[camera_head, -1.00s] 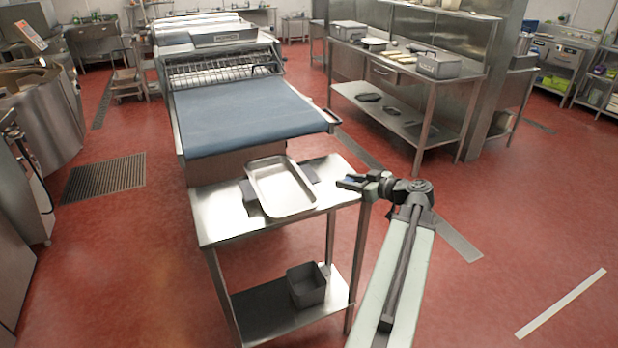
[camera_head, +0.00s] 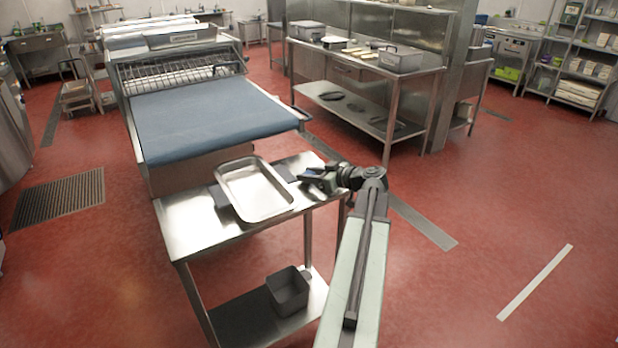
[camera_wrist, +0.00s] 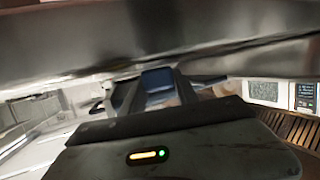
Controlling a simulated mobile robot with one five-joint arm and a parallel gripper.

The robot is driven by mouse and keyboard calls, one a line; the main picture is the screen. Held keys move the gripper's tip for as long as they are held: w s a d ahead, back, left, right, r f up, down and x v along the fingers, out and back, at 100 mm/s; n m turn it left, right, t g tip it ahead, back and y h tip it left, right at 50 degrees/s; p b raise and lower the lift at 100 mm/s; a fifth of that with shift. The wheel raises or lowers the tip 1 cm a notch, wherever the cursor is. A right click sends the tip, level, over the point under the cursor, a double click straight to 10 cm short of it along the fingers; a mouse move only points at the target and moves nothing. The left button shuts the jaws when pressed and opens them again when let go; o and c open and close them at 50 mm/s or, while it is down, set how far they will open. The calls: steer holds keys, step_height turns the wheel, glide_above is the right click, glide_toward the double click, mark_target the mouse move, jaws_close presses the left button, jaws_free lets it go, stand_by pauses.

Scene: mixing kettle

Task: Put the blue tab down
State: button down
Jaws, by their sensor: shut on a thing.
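The blue tab (camera_wrist: 158,80) shows in the wrist view between the fingers of my gripper (camera_wrist: 157,92). In the head view my gripper (camera_head: 314,180) is by the right end of the steel table (camera_head: 190,222), just right of the metal tray (camera_head: 254,190). The fingers are shut on the tab. In the head view the tab is too small and dark to make out clearly. I cannot tell how high the gripper is over the table. A broad metal surface fills the top of the wrist view.
A blue conveyor belt (camera_head: 210,120) lies behind the table. A grey bin (camera_head: 288,291) stands on the table's lower shelf. Another steel table with containers (camera_head: 401,58) stands at the back right. The red floor at right is open.

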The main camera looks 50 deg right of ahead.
steer(key=shift+f, duration=0.1)
steer(key=c, duration=0.9)
jaws_free()
